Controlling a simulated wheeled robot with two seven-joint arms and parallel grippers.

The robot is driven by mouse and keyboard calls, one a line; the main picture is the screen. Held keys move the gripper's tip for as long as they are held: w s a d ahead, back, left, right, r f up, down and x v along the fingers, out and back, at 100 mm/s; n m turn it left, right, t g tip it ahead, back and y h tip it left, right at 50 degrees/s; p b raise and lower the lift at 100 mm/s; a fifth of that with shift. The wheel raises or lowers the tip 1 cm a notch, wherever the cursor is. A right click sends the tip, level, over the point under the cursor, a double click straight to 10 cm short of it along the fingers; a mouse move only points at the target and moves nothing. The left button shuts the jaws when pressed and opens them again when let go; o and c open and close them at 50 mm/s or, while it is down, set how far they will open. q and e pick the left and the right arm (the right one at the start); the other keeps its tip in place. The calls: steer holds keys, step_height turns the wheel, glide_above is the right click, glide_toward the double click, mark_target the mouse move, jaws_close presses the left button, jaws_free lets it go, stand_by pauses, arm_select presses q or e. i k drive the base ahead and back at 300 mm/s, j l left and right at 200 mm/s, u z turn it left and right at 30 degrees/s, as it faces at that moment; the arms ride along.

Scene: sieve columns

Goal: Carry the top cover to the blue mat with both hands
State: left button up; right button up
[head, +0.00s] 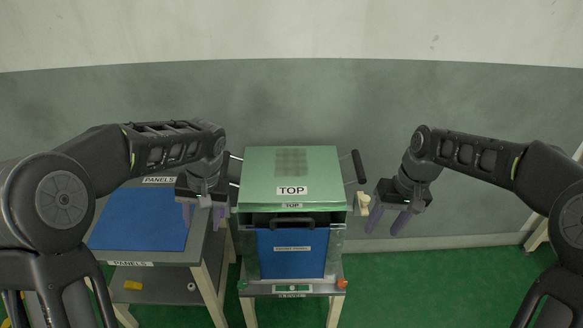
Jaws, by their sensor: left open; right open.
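The top cover (255,169) is a green panel with a dark mesh patch and a "TOP" label. It lies on the sieve column, above a blue front panel (292,256). The blue mat (140,222) lies on the side table at the left.
The side table (190,257), labelled PANELS, stands left of the column and has a lower shelf with a yellow item (133,285). A wall stands behind.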

mark_target(145, 216)
steer(key=i, duration=0.95)
